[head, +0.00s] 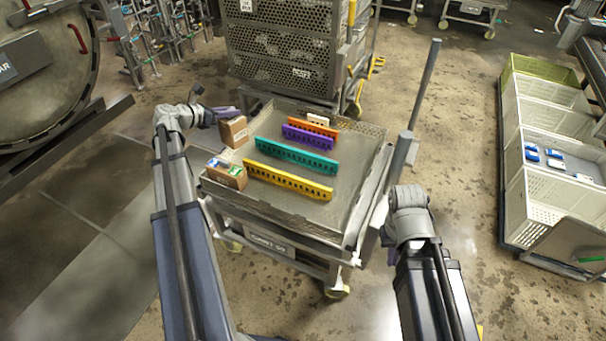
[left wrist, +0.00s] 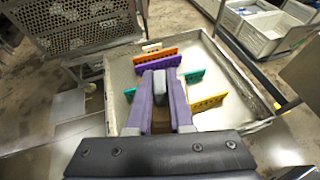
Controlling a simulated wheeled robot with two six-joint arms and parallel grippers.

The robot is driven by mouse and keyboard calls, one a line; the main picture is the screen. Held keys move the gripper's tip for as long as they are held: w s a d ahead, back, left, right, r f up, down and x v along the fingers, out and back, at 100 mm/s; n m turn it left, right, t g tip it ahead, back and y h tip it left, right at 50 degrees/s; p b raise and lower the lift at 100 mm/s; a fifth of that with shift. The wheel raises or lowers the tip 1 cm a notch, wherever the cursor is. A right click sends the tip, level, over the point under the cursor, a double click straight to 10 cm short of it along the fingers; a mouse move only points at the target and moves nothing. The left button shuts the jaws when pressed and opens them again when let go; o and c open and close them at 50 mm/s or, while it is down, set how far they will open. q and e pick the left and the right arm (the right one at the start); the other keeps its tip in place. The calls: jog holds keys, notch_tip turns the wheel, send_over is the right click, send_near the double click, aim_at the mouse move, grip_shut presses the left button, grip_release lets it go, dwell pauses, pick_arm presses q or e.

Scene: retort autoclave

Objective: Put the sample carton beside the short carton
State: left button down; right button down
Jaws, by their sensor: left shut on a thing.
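My left gripper (head: 226,113) is shut on a plain brown carton (head: 234,132) at the left edge of the tray on the cart. In the left wrist view, the purple fingers of the gripper (left wrist: 162,90) have a brown surface between them, and little of the carton shows. A second brown carton (head: 226,173) with coloured, label-like patches on top stands nearer me at the tray's front left corner, apart from the held one. I cannot read which is the sample carton and which the short one. My right arm shows at right, its fingers hidden.
The tray (head: 352,190) holds yellow (head: 288,180), teal (head: 296,156), purple (head: 307,136) and orange (head: 313,127) slotted strips. A perforated metal crate (head: 280,50) stands behind. White bins (head: 545,205) are at right. The tray's right side is bare.

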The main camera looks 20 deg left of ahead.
pick_arm(q)
jog(key=d+f+n+y+b, duration=0.1)
jog(key=d+f+b, duration=0.1)
jog(key=f+b, duration=0.4)
jog(key=w+d+f+n+y+b, duration=0.1)
jog(key=d+f+b, duration=0.2)
jog(key=f+b, duration=0.3)
jog(key=w+d+f+t+y+b, duration=0.1)
jog(key=d+f+b, duration=0.1)
jog(key=f+b, duration=0.4)
jog(key=shift+w+d+f+n, duration=0.15)
jog(key=shift+d+f+n, duration=0.2)
jog(key=shift+f, duration=0.8)
jog(key=shift+a+b, duration=0.1)
jog(key=shift+b, duration=0.25)
notch_tip(320, 180, down, 10)
jog(key=b, duration=0.9)
jog(key=shift+b, duration=0.4)
jog(key=shift+f, duration=0.2)
jog(key=c, duration=0.8)
grip_release()
jog(key=shift+r, duration=0.1)
